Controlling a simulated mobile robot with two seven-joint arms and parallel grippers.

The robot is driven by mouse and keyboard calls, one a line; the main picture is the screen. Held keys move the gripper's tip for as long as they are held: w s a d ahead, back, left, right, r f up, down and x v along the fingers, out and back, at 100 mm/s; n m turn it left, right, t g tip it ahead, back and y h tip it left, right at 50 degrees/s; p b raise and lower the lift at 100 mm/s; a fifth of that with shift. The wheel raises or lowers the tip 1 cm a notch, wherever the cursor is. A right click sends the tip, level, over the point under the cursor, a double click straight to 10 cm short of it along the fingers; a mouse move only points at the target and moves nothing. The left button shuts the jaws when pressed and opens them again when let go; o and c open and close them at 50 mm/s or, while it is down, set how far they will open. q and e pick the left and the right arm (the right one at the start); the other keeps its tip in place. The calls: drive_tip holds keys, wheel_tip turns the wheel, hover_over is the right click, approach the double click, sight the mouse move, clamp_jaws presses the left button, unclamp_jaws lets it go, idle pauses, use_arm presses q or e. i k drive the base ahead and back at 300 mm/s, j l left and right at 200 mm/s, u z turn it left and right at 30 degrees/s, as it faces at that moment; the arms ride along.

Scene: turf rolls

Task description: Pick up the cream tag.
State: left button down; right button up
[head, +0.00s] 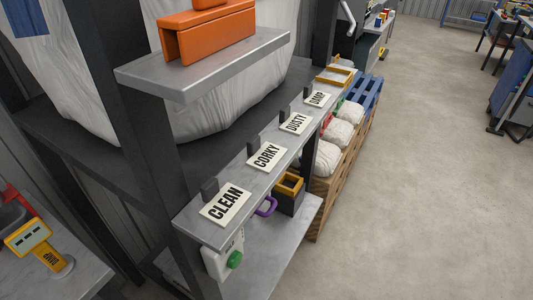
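Several cream tags with dark lettering lie in a row along the grey shelf (262,182). The nearest cream tag (225,204) reads CLEAN. Behind it come the CORKY tag (266,156), the DUSTY tag (293,124) and a far tag (317,99) whose word is small and hard to read. A small dark block stands at the back edge of each tag. Neither of my grippers is in view, and nothing is seen touching the tags.
An orange object (208,35) sits on a higher grey ledge (205,72) overhanging the back. Dark uprights flank the shelf. Below it are a white box with a green knob (235,260), a purple ring (267,206) and a yellow-rimmed dark bin (288,195). Open floor (430,190) lies right.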

sight(264, 158)
drive_tip(key=l, duration=0.35)
drive_tip(key=k+j+u, duration=0.1)
drive_tip(key=k+u, duration=0.4)
drive_tip(key=k, duration=1)
